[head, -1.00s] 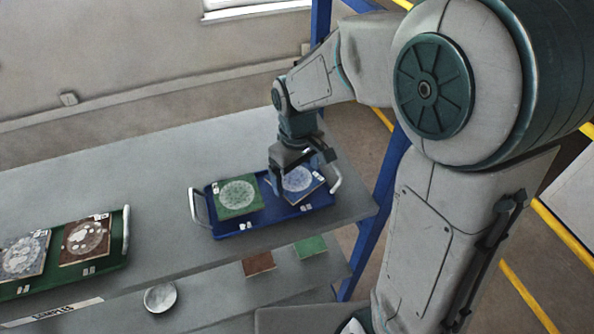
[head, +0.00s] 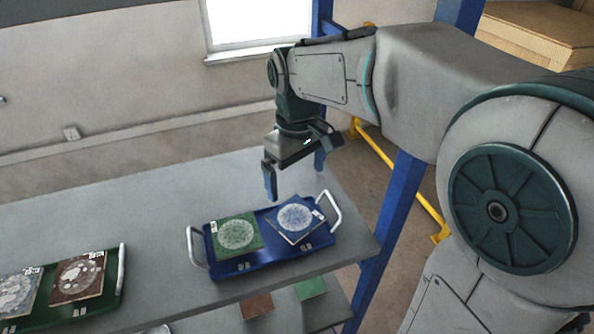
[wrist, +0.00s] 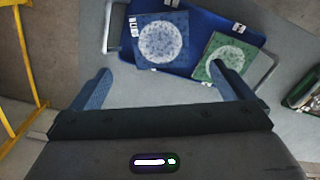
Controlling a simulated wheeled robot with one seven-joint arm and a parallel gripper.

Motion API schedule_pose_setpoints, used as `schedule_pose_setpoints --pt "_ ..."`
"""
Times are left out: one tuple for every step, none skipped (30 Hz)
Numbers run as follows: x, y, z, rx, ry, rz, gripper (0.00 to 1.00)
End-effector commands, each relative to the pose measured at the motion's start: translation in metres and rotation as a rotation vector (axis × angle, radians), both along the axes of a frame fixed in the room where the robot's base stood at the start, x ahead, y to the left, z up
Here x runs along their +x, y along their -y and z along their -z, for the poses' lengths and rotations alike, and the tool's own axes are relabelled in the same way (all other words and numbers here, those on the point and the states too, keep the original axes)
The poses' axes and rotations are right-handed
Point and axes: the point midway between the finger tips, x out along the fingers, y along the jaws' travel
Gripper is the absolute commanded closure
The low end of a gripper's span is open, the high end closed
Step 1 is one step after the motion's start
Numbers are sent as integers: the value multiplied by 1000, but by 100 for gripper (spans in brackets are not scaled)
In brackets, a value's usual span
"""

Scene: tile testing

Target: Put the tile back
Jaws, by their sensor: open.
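A blue tile (head: 297,217) with a pale round pattern lies at the right end of the blue tray (head: 240,268), turned slightly askew. It also shows in the wrist view (wrist: 161,40). A green tile (head: 236,236) with a pale round pattern lies beside it in the tray's left half; the wrist view shows it too (wrist: 226,57). My gripper (head: 296,180) is open and empty above the tray, with its fingers clear of both tiles.
A green tray (head: 105,310) with a brown tile (head: 78,277) and a grey tile (head: 18,293) stands at the left. Brown (head: 257,306) and green (head: 311,288) squares lie on the lower shelf. The grey tabletop (head: 160,215) behind the trays is clear.

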Motion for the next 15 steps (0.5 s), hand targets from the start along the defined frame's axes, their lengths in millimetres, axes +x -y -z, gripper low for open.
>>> schedule_pose_setpoints --pt "0 0 -4 1 2 0 0" --pt "0 0 -6 1 1 0 0" --pt "0 0 -7 0 0 0 0" --pt "0 0 -8 0 0 0 0" --pt "0 0 -9 0 0 1 0" --pt "-1 1 -9 0 1 4 0" --pt "-2 3 -9 0 4 10 0" --pt "-4 5 -10 1 9 20 0" --pt "-7 9 -11 2 20 39 0" --pt "-10 14 -11 3 29 58 0" --pt "-14 19 -11 5 42 80 0" --pt "-21 27 -12 9 62 117 0" --pt "-27 34 -11 11 77 148 0" --pt "-33 41 -11 15 95 183 0" --pt "-42 51 -10 21 120 231 0"
